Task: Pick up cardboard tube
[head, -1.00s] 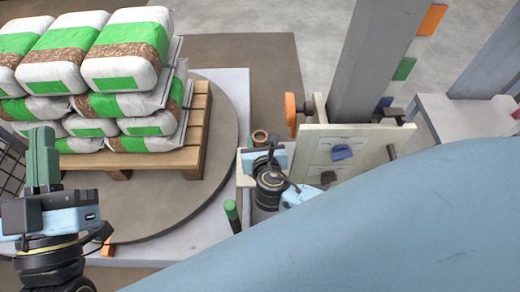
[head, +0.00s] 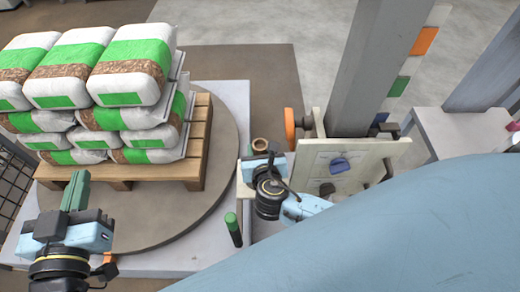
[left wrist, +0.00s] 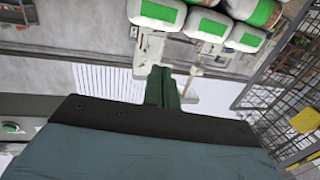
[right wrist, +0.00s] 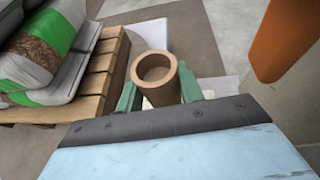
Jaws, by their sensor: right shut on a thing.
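The cardboard tube (right wrist: 159,82) is a short brown hollow cylinder, seen from its open end in the right wrist view. My right gripper (right wrist: 156,98) is shut on it, with a green finger on each side. In the head view the tube (head: 259,145) shows just beyond my right gripper (head: 262,158), whose fingers are mostly hidden by its own body. My left gripper (head: 75,190) is empty in front of the pallet, its green fingers close together; they also show in the left wrist view (left wrist: 160,88).
White and green bags (head: 130,70) are stacked on a wooden pallet (head: 196,165) on a round turntable (head: 222,165). A grey post (head: 365,70) and a panel with knobs (head: 325,160) stand right of my right gripper. A green-topped post (head: 232,225) stands nearby.

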